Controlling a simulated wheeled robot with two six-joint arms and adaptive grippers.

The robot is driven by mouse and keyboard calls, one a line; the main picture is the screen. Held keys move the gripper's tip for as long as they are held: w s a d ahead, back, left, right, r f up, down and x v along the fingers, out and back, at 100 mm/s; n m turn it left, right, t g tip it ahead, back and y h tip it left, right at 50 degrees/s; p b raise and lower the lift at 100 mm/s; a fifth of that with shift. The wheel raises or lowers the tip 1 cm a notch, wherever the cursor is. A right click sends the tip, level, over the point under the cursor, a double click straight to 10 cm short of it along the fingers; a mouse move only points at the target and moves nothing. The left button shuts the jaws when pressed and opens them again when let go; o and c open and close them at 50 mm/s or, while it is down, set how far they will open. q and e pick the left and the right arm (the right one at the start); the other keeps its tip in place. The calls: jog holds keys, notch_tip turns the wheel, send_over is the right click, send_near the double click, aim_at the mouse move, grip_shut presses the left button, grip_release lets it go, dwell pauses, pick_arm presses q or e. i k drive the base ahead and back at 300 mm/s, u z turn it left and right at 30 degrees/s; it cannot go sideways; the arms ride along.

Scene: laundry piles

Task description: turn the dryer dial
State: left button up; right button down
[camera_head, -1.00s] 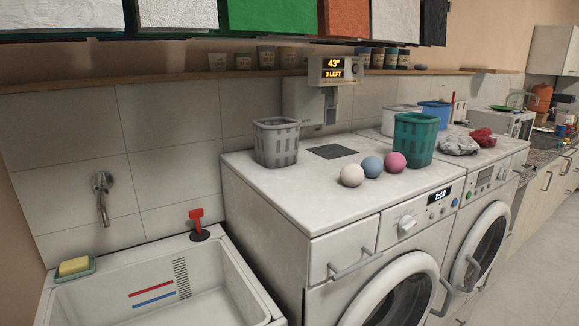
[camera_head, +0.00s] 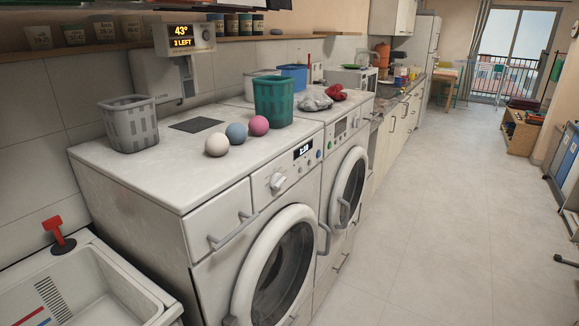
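Two white front-loading machines stand side by side against the left wall. The nearer machine (camera_head: 225,255) has a pale round dial (camera_head: 277,181) on its front panel, left of a lit display (camera_head: 303,150) and small coloured buttons. The farther machine (camera_head: 352,150) has a panel with a grey display (camera_head: 341,129) and small controls that are hard to make out. No label shows which machine is the dryer. Both round doors look closed. Neither of my grippers is in view.
A sink (camera_head: 85,292) stands at the lower left. The floor (camera_head: 440,230) to the right is clear.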

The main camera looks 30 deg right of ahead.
aim_at(277, 179)
jog(key=z, duration=2.6)
jog(key=i, duration=2.9)
jog(key=u, duration=2.95)
